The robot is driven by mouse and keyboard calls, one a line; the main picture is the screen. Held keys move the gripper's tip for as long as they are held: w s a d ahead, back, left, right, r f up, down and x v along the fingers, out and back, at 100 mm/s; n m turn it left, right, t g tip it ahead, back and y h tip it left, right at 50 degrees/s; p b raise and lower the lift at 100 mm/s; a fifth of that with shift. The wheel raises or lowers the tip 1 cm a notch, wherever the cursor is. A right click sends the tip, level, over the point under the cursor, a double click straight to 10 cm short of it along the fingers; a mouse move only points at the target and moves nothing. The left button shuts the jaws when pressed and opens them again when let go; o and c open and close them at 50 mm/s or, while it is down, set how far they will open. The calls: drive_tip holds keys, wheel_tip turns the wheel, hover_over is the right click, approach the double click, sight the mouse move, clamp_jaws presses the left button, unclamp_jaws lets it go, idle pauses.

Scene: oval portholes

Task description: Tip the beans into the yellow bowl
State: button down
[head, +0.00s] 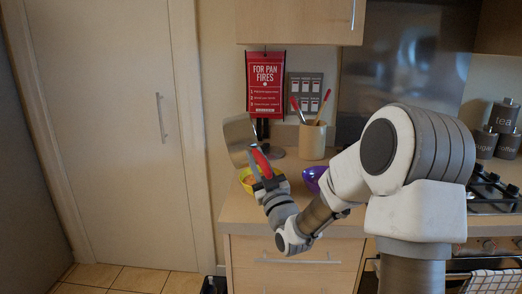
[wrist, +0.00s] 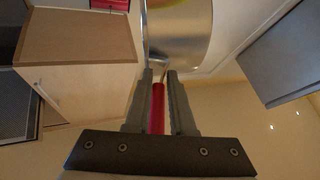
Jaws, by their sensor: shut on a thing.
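My gripper (head: 264,174) is shut on the red handle (head: 261,162) of a metal pan (head: 239,138). The pan is tipped steeply on its side, above and slightly left of the yellow bowl (head: 245,173). In the wrist view the red handle (wrist: 157,112) lies between my fingers (wrist: 159,80), with the shiny pan (wrist: 178,35) beyond. The yellow bowl stands on the counter, partly hidden behind my gripper. A small orange-brown patch shows in the bowl; I cannot tell for sure that it is beans. The pan's inside is not clearly visible.
A purple bowl (head: 312,177) stands right of the yellow one, partly behind my arm. A utensil pot (head: 312,142) is at the back of the counter (head: 240,212). A hob (head: 490,195) and canisters (head: 503,125) are to the right. A cupboard (head: 299,20) hangs above.

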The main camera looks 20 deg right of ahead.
sight(230, 145)
drive_tip(key=n+g+y+p, duration=0.1)
drive_tip(key=n+p, duration=0.1)
drive_tip(key=a+r+n+y+p, duration=0.1)
drive_tip(key=n+p, duration=0.1)
drive_tip(key=a+n+g+y+p, duration=0.1)
drive_tip(key=n+p, duration=0.1)
drive_tip(key=shift+w+a+r+n+g, duration=0.15)
drive_tip(key=shift+w+a+n+g, duration=0.05)
drive_tip(key=shift+a+n+g, duration=0.1)
drive_tip(key=shift+a+f+n+g+b, duration=0.15)
drive_tip(key=shift+f+n+g+b, duration=0.3)
drive_tip(key=shift+n+b, duration=0.3)
drive_tip(key=n, duration=0.1)
drive_tip(key=n+g+b, duration=0.1)
drive_tip(key=a+n, duration=0.1)
drive_tip(key=shift+w+a+f+n+g, duration=0.1)
drive_tip(key=shift+w+f+n+g, duration=0.05)
drive_tip(key=shift+f+n+g, duration=0.15)
wheel_tip(230, 145, up, 2)
drive_tip(key=shift+r+n+g+p, duration=0.1)
drive_tip(key=shift+n+g+p, duration=0.5)
drive_tip(key=shift+n, duration=0.25)
drive_tip(key=shift+a+r+n+g+h+p, duration=0.15)
drive_tip(key=shift+r+n+g+h+p, duration=0.4)
drive_tip(key=shift+n, duration=0.55)
drive_tip(key=shift+g, duration=0.3)
